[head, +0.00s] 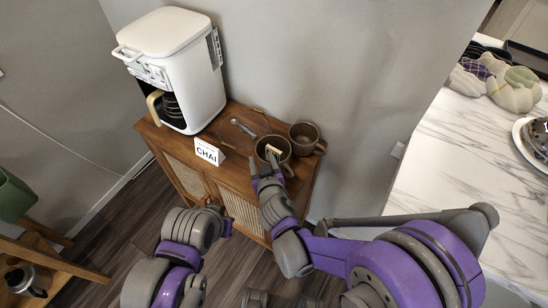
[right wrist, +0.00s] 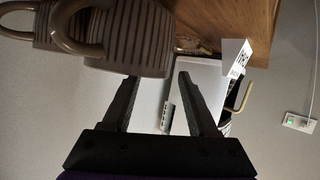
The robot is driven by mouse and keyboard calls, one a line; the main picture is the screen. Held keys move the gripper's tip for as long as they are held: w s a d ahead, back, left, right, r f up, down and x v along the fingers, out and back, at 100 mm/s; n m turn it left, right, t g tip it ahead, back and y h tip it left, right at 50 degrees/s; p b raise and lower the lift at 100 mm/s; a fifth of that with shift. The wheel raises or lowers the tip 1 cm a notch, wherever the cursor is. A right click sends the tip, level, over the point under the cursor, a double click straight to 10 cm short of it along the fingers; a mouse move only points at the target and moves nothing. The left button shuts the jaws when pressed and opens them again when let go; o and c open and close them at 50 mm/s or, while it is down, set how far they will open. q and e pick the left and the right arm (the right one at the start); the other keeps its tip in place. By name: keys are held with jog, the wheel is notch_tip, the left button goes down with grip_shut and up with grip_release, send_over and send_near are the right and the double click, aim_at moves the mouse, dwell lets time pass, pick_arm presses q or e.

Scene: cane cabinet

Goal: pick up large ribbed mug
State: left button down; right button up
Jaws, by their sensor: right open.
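A brown ribbed mug (head: 287,157) stands near the front edge of the small wooden cabinet. In the right wrist view this ribbed mug (right wrist: 140,35) looms close, just beyond the fingertips, with its handle on the left. A second brown mug (head: 304,136) stands behind it to the right; part of it shows at the left in the wrist view (right wrist: 22,20). My right gripper (head: 267,166) is open at the front of the nearer mug, its fingers (right wrist: 157,80) apart with nothing held. Contact is unclear.
The wooden cabinet (head: 238,174) with cane doors also holds a white coffee machine (head: 188,75), a CHAI card (head: 208,152) and a spoon-like utensil (head: 242,128). A grey wall closes off the back. A marble counter (head: 438,150) stands at the right.

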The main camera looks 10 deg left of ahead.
jog(key=shift+w+a+f, duration=0.15)
jog(key=shift+w+f, duration=0.1)
jog(key=shift+w, duration=0.2)
jog(key=shift+s, duration=0.1)
grip_shut()
dwell(1.0)
